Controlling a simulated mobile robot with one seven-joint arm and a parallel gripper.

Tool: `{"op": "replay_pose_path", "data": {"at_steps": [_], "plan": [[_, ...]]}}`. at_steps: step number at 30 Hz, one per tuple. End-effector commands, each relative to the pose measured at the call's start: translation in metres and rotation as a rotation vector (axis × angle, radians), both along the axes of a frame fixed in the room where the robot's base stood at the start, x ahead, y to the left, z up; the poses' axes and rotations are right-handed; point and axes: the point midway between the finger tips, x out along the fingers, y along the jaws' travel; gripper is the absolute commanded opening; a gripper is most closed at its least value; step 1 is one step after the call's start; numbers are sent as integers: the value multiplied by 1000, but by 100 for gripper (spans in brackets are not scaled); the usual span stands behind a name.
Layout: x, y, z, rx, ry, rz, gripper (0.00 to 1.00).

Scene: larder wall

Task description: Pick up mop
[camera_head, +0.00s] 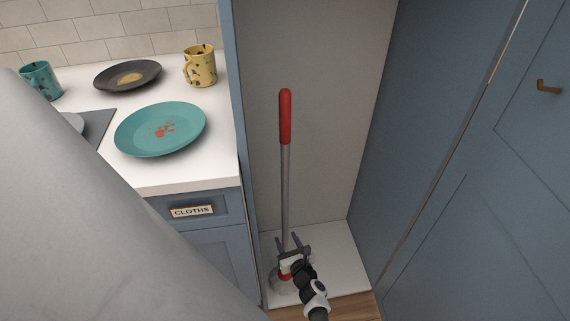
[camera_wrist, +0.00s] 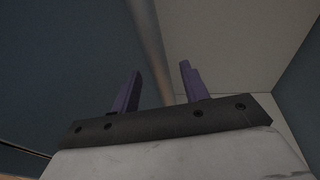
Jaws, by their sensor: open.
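The mop stands upright in a tall blue cabinet bay, with a red grip (camera_head: 285,117) on top and a grey metal shaft (camera_head: 285,190) below. Its foot, low in the bay, is partly hidden by my gripper and arm. My gripper (camera_head: 289,241) is low in the bay at the lower part of the shaft, its two purple fingers apart. In the wrist view, my gripper (camera_wrist: 158,84) is open, and the blurred grey shaft (camera_wrist: 149,45) runs down between the fingers. I cannot tell whether either finger touches it.
Blue cabinet walls (camera_head: 420,130) close the bay on both sides. On the white counter (camera_head: 190,178) at left are a teal plate (camera_head: 150,132), a dark plate (camera_head: 115,76), a yellow mug (camera_head: 200,68) and a teal mug (camera_head: 41,80). A drawer labelled CLOTHS (camera_head: 192,211) sits below.

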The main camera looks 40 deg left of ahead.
Motion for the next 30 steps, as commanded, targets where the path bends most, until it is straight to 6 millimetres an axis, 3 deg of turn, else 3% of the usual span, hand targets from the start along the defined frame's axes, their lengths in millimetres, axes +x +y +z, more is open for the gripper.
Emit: {"op": "replay_pose_path", "data": {"at_steps": [12,23,30], "plan": [[10,19,-5,-1,-1,2,45],[12,21,-3,0,0,-1,45],[12,21,-3,0,0,0,15]]}}
